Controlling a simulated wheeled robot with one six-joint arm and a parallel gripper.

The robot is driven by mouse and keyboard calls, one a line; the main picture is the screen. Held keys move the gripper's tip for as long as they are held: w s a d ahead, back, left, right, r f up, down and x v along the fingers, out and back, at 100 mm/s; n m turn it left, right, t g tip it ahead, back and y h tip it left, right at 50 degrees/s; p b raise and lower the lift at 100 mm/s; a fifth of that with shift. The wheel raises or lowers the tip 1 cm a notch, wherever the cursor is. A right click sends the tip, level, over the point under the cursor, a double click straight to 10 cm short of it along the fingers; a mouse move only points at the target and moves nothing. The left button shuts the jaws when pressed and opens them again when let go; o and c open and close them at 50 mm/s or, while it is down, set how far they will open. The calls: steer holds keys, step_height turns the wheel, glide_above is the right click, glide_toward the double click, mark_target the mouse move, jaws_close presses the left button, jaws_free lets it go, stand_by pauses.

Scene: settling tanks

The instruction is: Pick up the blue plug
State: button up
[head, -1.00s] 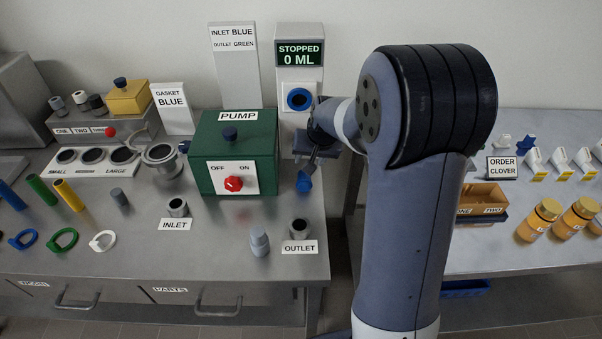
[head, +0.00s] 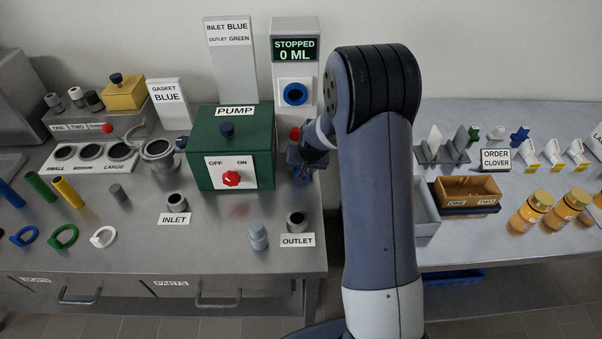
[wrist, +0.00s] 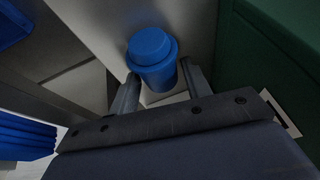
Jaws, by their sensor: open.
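In the head view, my gripper (head: 300,174) is low beside the right side of the green pump box (head: 236,148). A little blue shows there, but my wrist and gripper mostly hide the plug.
The pump box is a close wall on the right in the wrist view. The stopped-meter post (head: 296,75) stands behind my gripper. The outlet fitting (head: 296,222) and a grey plug (head: 258,236) stand in front. A gap separates this bench from the right one.

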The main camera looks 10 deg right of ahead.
jaws_close()
stand_by(0.5)
